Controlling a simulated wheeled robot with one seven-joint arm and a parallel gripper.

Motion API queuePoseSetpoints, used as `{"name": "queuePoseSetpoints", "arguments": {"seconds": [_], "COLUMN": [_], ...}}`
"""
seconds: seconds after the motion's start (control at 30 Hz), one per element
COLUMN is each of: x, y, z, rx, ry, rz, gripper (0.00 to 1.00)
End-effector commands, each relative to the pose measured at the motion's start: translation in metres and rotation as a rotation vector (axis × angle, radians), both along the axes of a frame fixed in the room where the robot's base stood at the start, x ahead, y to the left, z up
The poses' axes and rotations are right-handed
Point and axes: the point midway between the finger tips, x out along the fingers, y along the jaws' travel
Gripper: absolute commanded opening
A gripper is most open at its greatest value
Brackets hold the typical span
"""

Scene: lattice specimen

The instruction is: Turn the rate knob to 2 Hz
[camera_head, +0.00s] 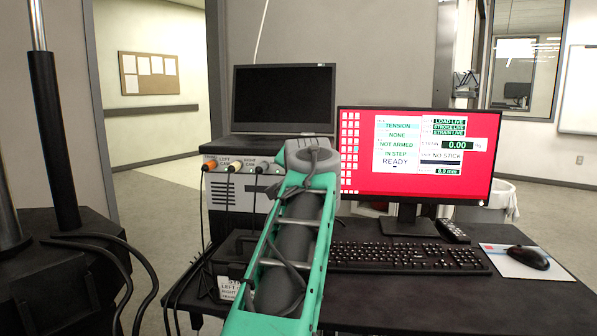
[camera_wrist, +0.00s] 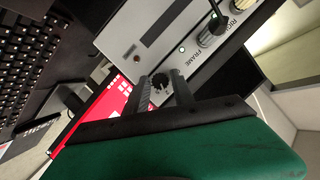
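A grey instrument box (camera_head: 215,205) stands under the laptop, with cable sockets on its front; my green arm hides its right part. In the wrist view its panel (camera_wrist: 125,30) appears tilted. A small dark round knob (camera_wrist: 161,82) sits at the panel's lower edge in that view. My gripper (camera_wrist: 163,88) has its two dark fingers apart, one on each side of the knob. I cannot tell whether they touch it. The knob's markings and setting are not readable. My gripper's fingers are hidden in the head view.
A dark laptop (camera_head: 283,97) sits on the box. A monitor with a red screen (camera_head: 418,155), a keyboard (camera_head: 405,257) and a mouse (camera_head: 529,257) occupy the desk at right. Cables plug into the box's sockets; a larger knob or plug (camera_wrist: 212,35) shows near "FRAME" in the wrist view.

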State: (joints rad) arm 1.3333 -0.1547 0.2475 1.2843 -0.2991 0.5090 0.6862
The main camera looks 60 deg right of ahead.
Motion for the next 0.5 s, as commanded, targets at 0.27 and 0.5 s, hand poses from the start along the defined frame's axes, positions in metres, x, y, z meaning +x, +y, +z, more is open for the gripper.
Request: {"name": "queuePoseSetpoints", "arguments": {"seconds": [0.27, 0.5], "x": [0.0006, -0.0043], "y": [0.0003, 0.0089], "z": [0.0, 0.0057], "rx": [0.0, -0.002], "ry": [0.001, 0.0], "rz": [0.002, 0.002], "gripper": [0.44, 0.44]}}
